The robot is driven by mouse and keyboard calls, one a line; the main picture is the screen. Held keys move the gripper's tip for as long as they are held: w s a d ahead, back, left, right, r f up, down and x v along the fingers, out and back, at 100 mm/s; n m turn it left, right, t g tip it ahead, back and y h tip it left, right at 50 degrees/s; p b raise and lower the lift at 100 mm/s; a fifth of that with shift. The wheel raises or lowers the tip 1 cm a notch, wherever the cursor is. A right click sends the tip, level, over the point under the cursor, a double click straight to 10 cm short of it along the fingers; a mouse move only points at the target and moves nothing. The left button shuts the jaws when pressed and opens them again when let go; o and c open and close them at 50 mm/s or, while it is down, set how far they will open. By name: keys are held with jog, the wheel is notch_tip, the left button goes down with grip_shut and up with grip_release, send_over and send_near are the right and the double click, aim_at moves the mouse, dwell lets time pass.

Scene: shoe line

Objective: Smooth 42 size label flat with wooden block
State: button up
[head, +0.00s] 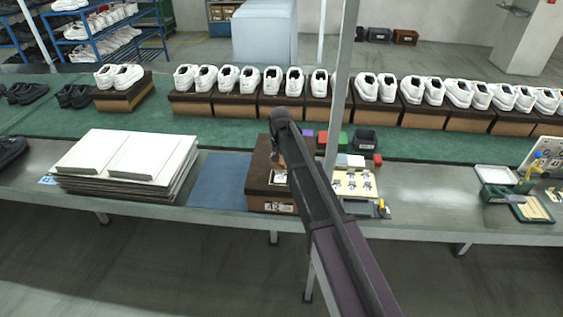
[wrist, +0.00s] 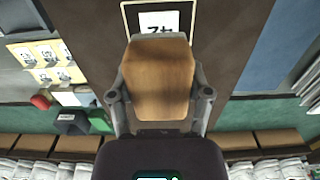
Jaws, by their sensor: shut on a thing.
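My gripper (wrist: 161,92) is shut on the wooden block (wrist: 158,78), with one finger on each side of it. In the head view my gripper is mostly hidden behind my own arm. The white size label (wrist: 160,22) with dark digits and a pale border lies on the brown lid of a shoebox (wrist: 105,18). The block covers its near edge in the wrist view. I cannot tell whether the block touches the label. The shoebox (head: 259,172) stands on the bench in the head view, with a 42 marking on its front side.
A stack of white sheets (head: 125,158) and a blue mat (head: 219,181) lie left of the box. White shoes on boxes line the green belt (head: 440,144) behind.

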aim_at(280, 185)
jog(key=shift+f+b, duration=1.45)
jog(key=shift+f, duration=0.3)
jog(key=shift+f+b, duration=1)
jog(key=shift+s, duration=0.1)
jog(key=shift+s+r, duration=0.1)
jog(key=shift+s, duration=1.85)
jog(key=shift+w, duration=0.1)
